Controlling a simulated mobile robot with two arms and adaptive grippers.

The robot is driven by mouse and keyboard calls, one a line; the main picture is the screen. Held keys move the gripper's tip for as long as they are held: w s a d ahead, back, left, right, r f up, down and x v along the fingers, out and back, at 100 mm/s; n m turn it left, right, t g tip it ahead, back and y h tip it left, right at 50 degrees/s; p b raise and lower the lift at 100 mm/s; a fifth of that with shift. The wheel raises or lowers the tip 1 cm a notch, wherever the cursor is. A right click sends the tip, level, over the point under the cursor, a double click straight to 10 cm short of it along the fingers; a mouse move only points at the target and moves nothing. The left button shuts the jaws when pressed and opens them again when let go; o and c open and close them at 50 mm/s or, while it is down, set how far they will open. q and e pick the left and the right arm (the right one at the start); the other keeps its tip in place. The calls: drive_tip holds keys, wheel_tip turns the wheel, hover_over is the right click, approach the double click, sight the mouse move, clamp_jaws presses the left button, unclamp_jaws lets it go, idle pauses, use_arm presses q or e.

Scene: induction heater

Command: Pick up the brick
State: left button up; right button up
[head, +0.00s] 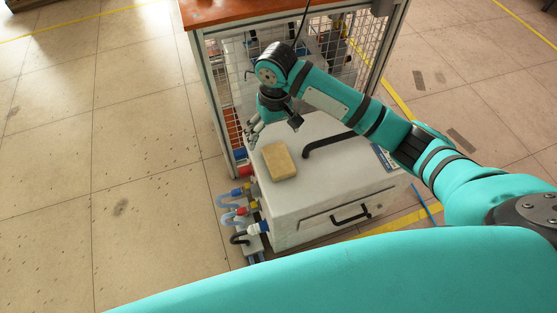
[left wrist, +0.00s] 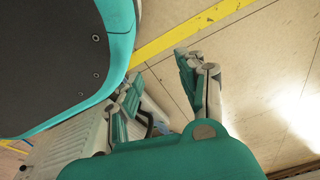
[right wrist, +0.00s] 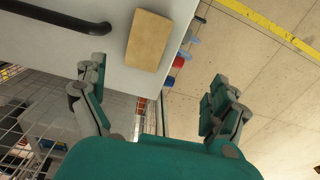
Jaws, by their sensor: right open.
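The tan brick (head: 279,162) lies flat on the top of the light grey heater cabinet (head: 310,203), near its left edge. In the right wrist view the brick (right wrist: 148,40) shows beyond the fingertips, between their lines. My right gripper (head: 273,130) is open and empty, just behind the brick in the head view and apart from it. Its spread fingers also show in the right wrist view (right wrist: 155,85). My left gripper (left wrist: 155,78) shows only in the left wrist view, with its fingers apart and nothing seen between them.
A black bent handle (head: 328,145) stands on the cabinet top right of the brick. A wire-mesh cage (head: 243,62) under an orange-brown top (head: 230,12) rises behind. Coloured hose fittings (head: 240,205) line the cabinet's left side. The floor at left (head: 110,150) is clear.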

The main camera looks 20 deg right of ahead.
drive_tip(key=d+r, duration=0.1)
drive_tip(key=r, duration=0.1)
drive_tip(key=b, duration=0.3)
hover_over(279, 159)
drive_tip(key=shift+m+h, duration=0.3)
drive_tip(key=f, duration=1.1)
drive_tip(key=shift+w+a+f, duration=0.1)
drive_tip(key=shift+a+f, duration=0.15)
drive_tip(key=shift+f, duration=0.75)
drive_tip(key=f, duration=0.1)
drive_tip(key=f+b, duration=0.1)
drive_tip(key=f, duration=0.2)
drive_tip(key=shift+d+b, duration=0.25)
drive_tip(key=shift+b, duration=0.15)
drive_tip(key=shift+f, duration=0.2)
use_arm(q)
drive_tip(key=w+r, duration=0.4)
drive_tip(key=r, duration=0.3)
drive_tip(key=w+d+r+t, duration=0.1)
drive_tip(key=w+r, duration=0.2)
drive_tip(key=r, duration=0.4)
drive_tip(key=shift+w, duration=0.4)
drive_tip(key=shift+f, duration=0.1)
use_arm(e)
drive_tip(key=shift+c, duration=0.4)
use_arm(q)
drive_tip(key=shift+d, duration=0.1)
use_arm(e)
drive_tip(key=c, duration=1.4)
